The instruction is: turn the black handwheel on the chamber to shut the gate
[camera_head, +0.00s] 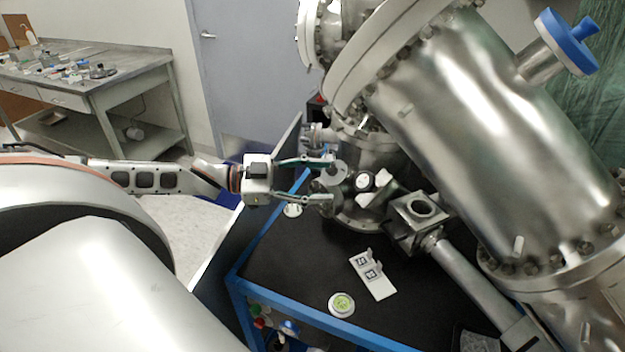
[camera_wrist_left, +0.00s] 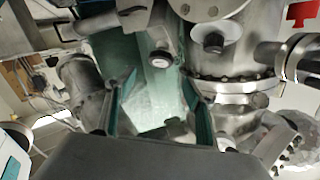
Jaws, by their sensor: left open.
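The steel chamber (camera_head: 480,120) fills the right of the head view. A small round black piece with a pale face (camera_head: 364,181) sits on the lower fittings beside it; I cannot tell for sure whether it is the handwheel. Nothing is visibly held. My right gripper is out of view.
A black bench top with a blue frame (camera_head: 238,283) lies below the fittings. On it are a white plate with printed markers (camera_head: 382,291) and a round green-and-white item (camera_head: 341,304). A blue knob (camera_head: 567,42) tops the chamber's side port. A steel table (camera_head: 120,80) stands far left.

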